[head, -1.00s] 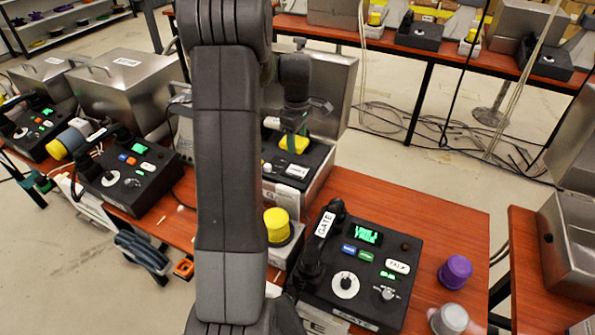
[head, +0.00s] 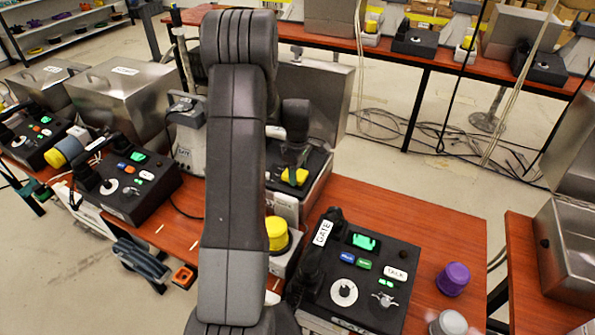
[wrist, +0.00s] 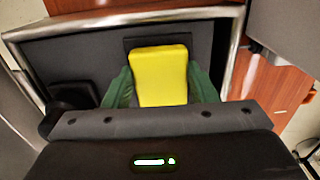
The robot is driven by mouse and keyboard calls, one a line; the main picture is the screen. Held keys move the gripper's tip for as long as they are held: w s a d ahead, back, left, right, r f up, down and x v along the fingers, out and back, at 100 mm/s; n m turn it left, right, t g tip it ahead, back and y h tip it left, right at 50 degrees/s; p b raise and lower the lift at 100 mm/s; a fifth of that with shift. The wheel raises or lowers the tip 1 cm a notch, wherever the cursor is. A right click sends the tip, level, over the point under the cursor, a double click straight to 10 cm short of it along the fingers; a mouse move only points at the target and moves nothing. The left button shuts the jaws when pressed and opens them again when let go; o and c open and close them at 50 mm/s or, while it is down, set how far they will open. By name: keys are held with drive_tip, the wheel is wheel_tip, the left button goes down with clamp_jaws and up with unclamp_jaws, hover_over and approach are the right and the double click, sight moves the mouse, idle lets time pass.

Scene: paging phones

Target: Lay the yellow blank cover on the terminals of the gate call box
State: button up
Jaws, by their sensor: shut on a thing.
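The yellow blank cover (wrist: 160,75) is between the green fingers of my gripper (wrist: 160,88) in the wrist view, and the gripper is shut on it. Behind it is a dark panel (wrist: 70,60) framed by a shiny steel rim, with a black rectangular part (wrist: 131,46) partly hidden by the cover. In the head view the cover (head: 294,176) is over the dark top of the middle box, below its raised steel lid (head: 325,95). I cannot tell whether it touches the panel. The terminals cannot be made out. A black console (head: 405,252) labelled GATE stands nearer, at right.
A yellow cylinder (head: 277,234) stands just in front of the middle box. A purple knob-like piece (head: 453,279) sits right of the GATE console. More consoles and steel boxes (head: 125,85) stand at left. The red-brown table (head: 400,210) is clear behind the console.

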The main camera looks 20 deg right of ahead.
drive_tip(key=shift+f, duration=0.25)
drive_tip(key=o, duration=1)
drive_tip(key=shift+r, duration=0.1)
wheel_tip(320, 180, up, 12)
drive_tip(key=shift+r+b, duration=0.2)
drive_tip(key=shift+b, duration=0.25)
